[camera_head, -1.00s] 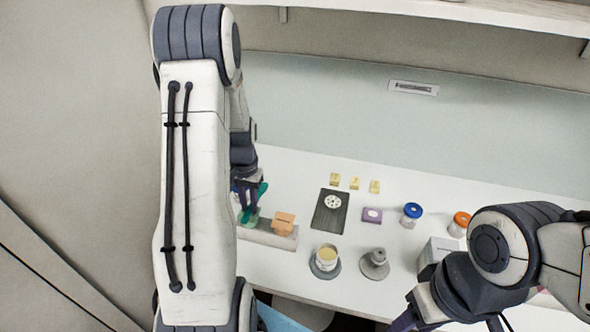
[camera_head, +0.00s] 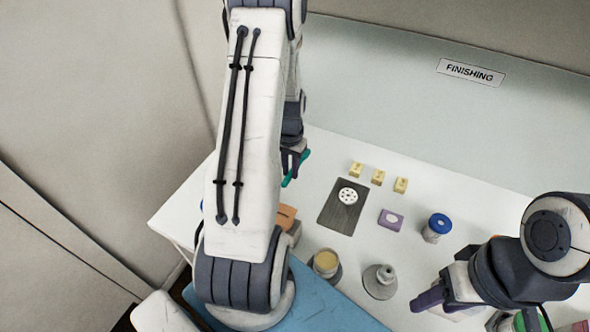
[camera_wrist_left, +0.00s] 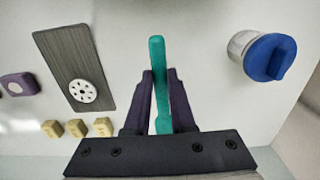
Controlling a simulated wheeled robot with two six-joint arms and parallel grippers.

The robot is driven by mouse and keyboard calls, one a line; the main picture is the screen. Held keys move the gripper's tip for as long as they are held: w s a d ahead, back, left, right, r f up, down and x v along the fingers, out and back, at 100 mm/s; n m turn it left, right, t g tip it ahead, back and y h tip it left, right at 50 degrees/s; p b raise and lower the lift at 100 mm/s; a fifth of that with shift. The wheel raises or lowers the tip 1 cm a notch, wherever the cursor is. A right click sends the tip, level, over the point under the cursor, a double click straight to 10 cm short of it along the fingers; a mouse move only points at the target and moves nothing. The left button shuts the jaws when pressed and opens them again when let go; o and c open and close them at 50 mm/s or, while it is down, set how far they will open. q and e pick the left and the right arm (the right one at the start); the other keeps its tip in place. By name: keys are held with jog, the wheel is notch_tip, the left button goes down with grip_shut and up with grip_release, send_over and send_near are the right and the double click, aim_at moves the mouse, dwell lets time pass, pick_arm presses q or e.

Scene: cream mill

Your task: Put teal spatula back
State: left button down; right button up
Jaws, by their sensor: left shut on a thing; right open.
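The teal spatula (camera_head: 288,181) is held by my left gripper (camera_head: 293,163), behind the left arm in the head view. In the left wrist view the spatula (camera_wrist_left: 157,85) stands between the two dark purple fingers, its rounded end pointing past the fingertips. My left gripper (camera_wrist_left: 160,76) is shut on it. My right gripper (camera_head: 428,298) is open at the lower right, its fingers seen edge-on. An orange block (camera_head: 286,217) sits on a grey base, mostly hidden by my left arm. I cannot make out the spatula's place.
A dark board (camera_head: 341,214) with a white holed disc, several yellow blocks (camera_head: 377,177), a purple block (camera_head: 391,218) and a blue-lidded jar (camera_head: 437,228) stand on the white table. A cream-filled cup (camera_head: 326,262) and a grey stand (camera_head: 380,281) are nearer. The back left table is mostly clear.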

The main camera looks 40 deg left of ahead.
pick_arm(q)
jog(key=shift+f, duration=0.4)
jog(key=b, duration=0.4)
send_over(290, 191)
notch_tip(290, 191, down, 5)
jog(key=shift+d+r, duration=0.1)
jog(key=shift+f+b, duration=0.55)
jog(key=shift+f, duration=0.2)
dwell(0.4)
jog(key=c, duration=0.7)
grip_release()
